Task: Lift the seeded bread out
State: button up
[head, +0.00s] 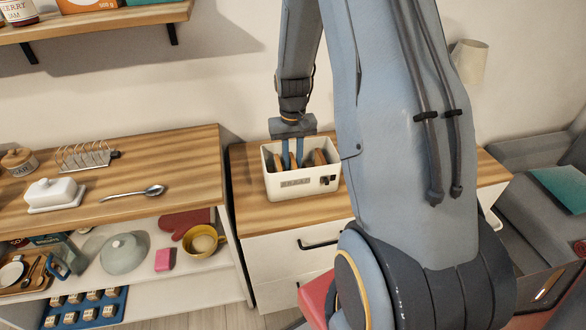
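A cream toaster (285,187) stands on the wooden top of a low drawer unit. Several brown slices of bread show in its top, one at the left (278,162) and one at the right (320,158). I cannot tell at this size which slice is seeded. My gripper (292,162) points straight down over the toaster, its two blue fingers reaching into the top opening among the slices. The fingertips are hidden behind the toaster's front wall. I cannot tell whether the fingers touch or hold a slice.
A wooden counter (150,205) at the left bears a toast rack (86,157), a butter dish (54,194), a spoon (135,193) and a jar (20,161). A wall shelf (100,22) hangs above. My arm covers the unit's right part. The counter's front is mostly clear.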

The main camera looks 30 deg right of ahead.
jog(key=shift+f, duration=0.6)
jog(key=shift+c, duration=0.4)
grip_shut()
jog(key=shift+r, duration=0.15)
